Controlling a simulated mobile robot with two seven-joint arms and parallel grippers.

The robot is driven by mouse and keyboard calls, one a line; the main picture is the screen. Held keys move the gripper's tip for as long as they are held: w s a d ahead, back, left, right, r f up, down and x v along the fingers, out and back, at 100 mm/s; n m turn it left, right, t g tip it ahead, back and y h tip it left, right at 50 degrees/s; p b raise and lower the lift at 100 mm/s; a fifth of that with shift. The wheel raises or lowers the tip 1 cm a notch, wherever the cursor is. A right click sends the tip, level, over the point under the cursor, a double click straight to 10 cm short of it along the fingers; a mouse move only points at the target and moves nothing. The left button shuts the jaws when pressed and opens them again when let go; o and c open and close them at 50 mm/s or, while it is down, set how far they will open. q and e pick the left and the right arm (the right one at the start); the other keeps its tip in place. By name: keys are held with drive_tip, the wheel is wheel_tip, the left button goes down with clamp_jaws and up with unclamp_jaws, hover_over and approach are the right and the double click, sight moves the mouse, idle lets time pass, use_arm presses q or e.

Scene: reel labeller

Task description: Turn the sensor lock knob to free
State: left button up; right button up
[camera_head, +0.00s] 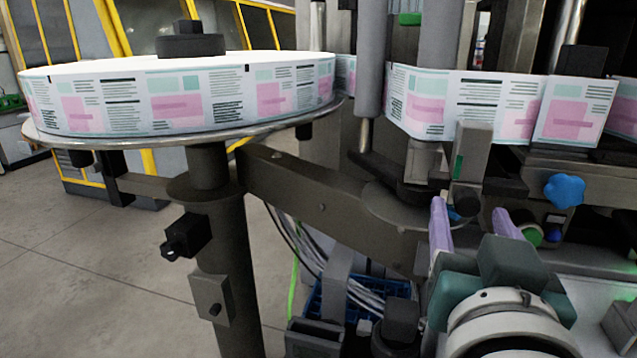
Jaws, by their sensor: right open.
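My right gripper (468,210) is at the lower right, its two pale purple fingers apart and pointing away from me toward the machine. Nothing shows held between them. A blue lobed knob (565,190) sits to the right of the fingers, apart from them, under the label strip. A grey block with a green stripe (470,165), which looks like a sensor, stands just beyond the fingers. A small blue part (465,207) shows low on it between the fingertips. I cannot tell which blue part is the lock knob, or its setting. My left gripper is not in view.
A large label reel (180,100) lies on a round plate on a dark post (225,280) at the left. The label web (450,100) runs across the upper right. A dark arm (330,200) joins post and machine. Open floor (90,270) shows at lower left.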

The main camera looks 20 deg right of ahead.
drive_tip(key=shift+w+d, duration=0.4)
drive_tip(key=shift+w, duration=0.2)
clamp_jaws()
